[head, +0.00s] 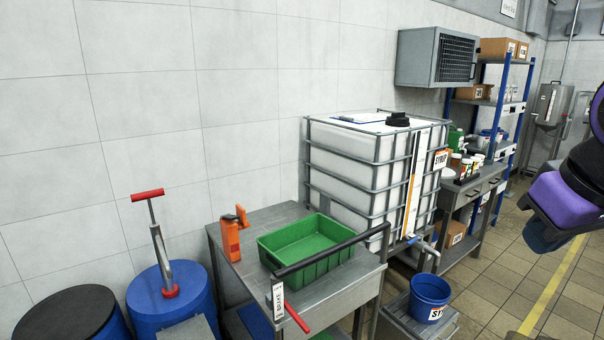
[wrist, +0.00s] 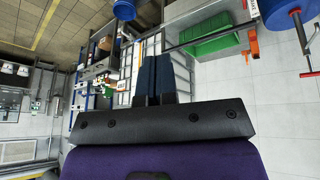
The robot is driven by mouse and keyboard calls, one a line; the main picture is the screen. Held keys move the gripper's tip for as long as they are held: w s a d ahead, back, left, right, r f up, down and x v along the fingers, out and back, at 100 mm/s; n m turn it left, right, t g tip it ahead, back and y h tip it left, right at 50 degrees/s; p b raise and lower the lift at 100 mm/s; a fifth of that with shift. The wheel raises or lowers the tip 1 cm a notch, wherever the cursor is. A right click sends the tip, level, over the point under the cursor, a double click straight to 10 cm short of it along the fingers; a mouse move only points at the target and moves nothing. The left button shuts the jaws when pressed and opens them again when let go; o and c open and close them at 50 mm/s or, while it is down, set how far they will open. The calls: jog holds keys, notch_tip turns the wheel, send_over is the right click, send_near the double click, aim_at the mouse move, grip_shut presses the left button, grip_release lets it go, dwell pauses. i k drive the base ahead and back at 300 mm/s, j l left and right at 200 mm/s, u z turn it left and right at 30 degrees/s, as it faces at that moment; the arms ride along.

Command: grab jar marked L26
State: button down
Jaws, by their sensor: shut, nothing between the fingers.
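No marking L26 can be read in either view. Several small jars (head: 466,167) with pale lids stand on a grey bench (head: 478,186) beyond the white caged tank; their labels are too small to read. One of them may be the jar, but I cannot tell. My gripper (head: 545,238) is at the right edge of the head view, in the air above the tiled floor, well apart from the jars. In the wrist view its two dark blue fingers (wrist: 154,78) are together, with nothing between them.
A steel cart (head: 330,300) with a green tray (head: 265,254) stands in front. Behind it is the caged tank (head: 345,155). A blue bucket (head: 430,298), blue drums (head: 165,305) and a blue-framed shelf (head: 505,95) also stand here. The tiled floor at right (head: 500,265) is clear.

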aim_at(455, 160)
jog(key=i+l+z, duration=0.4)
jog(key=l, duration=0.15)
jog(key=i+l+z, duration=1)
jog(key=i+z, duration=0.2)
jog(key=i+l+u, duration=0.1)
jog(key=i, duration=0.7)
jog(key=i+l+u, duration=0.1)
jog(key=i, duration=0.65)
jog(key=i+u, duration=0.2)
jog(key=i, duration=0.55)
jog(key=i+l+u, duration=0.2)
jog(key=i, duration=0.55)
jog(key=i+u, duration=0.3)
jog(key=u, duration=0.2)
jog(key=i+u, duration=0.25)
jog(key=u, duration=0.2)
jog(key=i+l+u, duration=0.1)
jog(key=i+u, duration=0.2)
jog(key=u, duration=0.2)
jog(key=i+u, duration=0.35)
jog(key=i+l+u, duration=0.1)
jog(key=u, duration=0.25)
jog(key=i+l, duration=0.05)
